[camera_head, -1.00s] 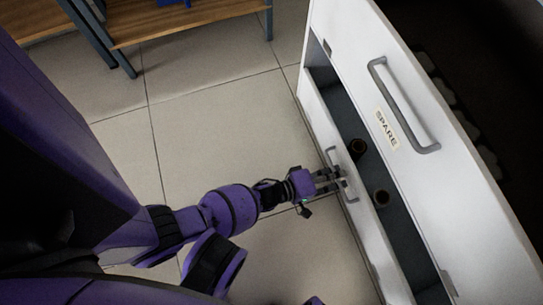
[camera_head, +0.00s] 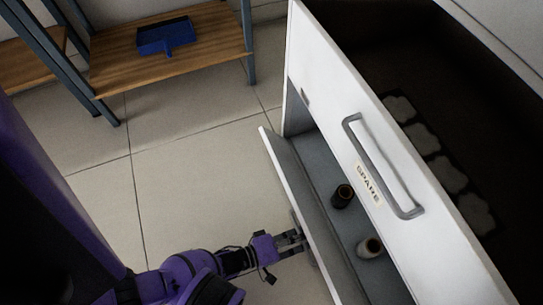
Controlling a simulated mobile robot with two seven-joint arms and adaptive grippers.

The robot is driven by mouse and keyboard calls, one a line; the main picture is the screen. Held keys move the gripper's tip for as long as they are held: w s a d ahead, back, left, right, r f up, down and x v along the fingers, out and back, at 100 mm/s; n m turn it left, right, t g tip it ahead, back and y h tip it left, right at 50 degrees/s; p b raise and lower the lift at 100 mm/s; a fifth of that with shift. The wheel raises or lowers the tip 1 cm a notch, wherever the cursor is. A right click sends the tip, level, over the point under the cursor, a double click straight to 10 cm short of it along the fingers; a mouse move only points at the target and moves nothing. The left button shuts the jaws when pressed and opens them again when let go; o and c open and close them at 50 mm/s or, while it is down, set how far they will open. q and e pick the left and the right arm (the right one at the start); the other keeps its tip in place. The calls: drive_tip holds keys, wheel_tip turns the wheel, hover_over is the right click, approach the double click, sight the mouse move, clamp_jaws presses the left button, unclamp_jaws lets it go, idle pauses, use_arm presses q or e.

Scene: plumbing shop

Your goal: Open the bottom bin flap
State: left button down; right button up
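The bottom bin flap (camera_head: 300,215) is a white panel on the front of the white cabinet. It is tilted outward at the top, and the grey bin inside shows. My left gripper (camera_head: 291,241) is at the outer face of the flap, at its handle. The handle is mostly hidden by the fingers and the tilted flap, but the gripper appears shut on it. My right gripper is not in view.
Inside the bin are a dark cylindrical fitting (camera_head: 342,196) and a paler one (camera_head: 370,247). Above is a white front with a grey handle (camera_head: 383,165) and a SPARE label (camera_head: 368,185). The tiled floor between is clear.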

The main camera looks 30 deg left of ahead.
use_arm(q)
drive_tip(key=shift+s+a+f, duration=0.35)
drive_tip(key=shift+a, duration=0.1)
drive_tip(key=c, duration=2.1)
unclamp_jaws()
drive_tip(key=shift+d, duration=0.15)
drive_tip(key=v, duration=1.2)
drive_tip(key=shift+s, duration=0.1)
